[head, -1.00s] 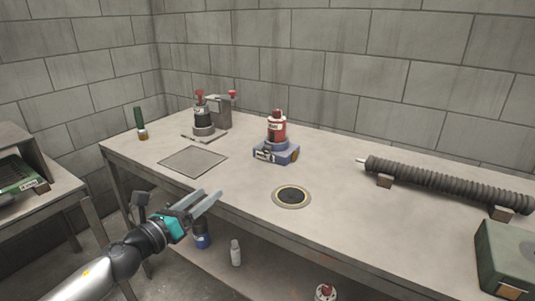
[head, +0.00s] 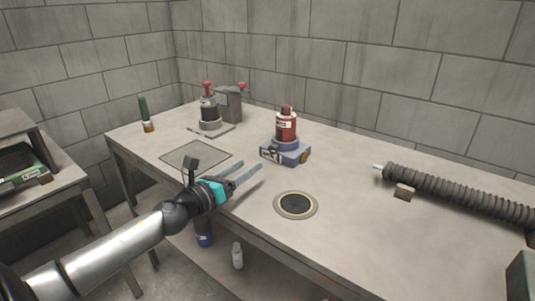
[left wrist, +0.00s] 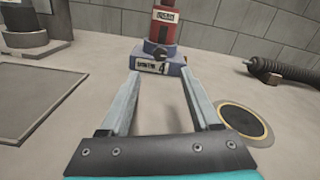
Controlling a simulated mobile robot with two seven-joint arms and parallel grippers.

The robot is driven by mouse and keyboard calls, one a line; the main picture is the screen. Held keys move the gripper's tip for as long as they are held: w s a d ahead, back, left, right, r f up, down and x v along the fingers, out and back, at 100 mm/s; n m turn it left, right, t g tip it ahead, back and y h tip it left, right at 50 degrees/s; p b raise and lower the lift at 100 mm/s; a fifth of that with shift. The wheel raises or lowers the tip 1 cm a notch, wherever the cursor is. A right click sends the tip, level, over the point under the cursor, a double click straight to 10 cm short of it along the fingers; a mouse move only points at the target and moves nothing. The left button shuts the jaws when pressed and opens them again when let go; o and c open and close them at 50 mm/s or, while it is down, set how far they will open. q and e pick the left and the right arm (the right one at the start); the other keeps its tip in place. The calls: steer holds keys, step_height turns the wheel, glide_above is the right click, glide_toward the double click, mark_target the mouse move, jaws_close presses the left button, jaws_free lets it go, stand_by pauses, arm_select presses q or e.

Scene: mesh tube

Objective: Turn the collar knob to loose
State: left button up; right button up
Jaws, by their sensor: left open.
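A red canister (head: 286,126) with a white label stands upright in a blue collar base (head: 285,153) on the workbench. A dark knob (left wrist: 155,50) shows on the front of the base in the left wrist view, above a white label with dark lettering. I cannot read the knob's setting. A brownish round part (head: 304,157) sits on the base's right side. My left gripper (head: 251,167) is open and empty, over the bench's front area, short of the base. Its fingers (left wrist: 160,76) point at the base in the left wrist view. My right gripper is not in view.
A round dark disc with a pale rim (head: 296,204) is set in the bench right of my gripper. A grey square plate (head: 195,156) lies left. A ribbed hose (head: 450,190) lies at right.

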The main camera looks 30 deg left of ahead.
mark_target(271, 150)
arm_select(q)
steer(key=w, duration=0.6)
steer(key=shift+w+d, duration=0.1)
steer(key=shift+d, duration=0.1)
steer(key=shift+w+d+b, duration=0.1)
steer(key=shift+w+b, duration=0.25)
steer(key=shift+w, duration=1.35)
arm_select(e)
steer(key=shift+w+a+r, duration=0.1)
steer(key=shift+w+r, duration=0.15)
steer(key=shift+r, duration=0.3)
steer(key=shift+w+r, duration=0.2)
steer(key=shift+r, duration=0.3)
arm_select(q)
steer(key=shift+d, duration=0.1)
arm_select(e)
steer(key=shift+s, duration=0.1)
arm_select(q)
jaws_close()
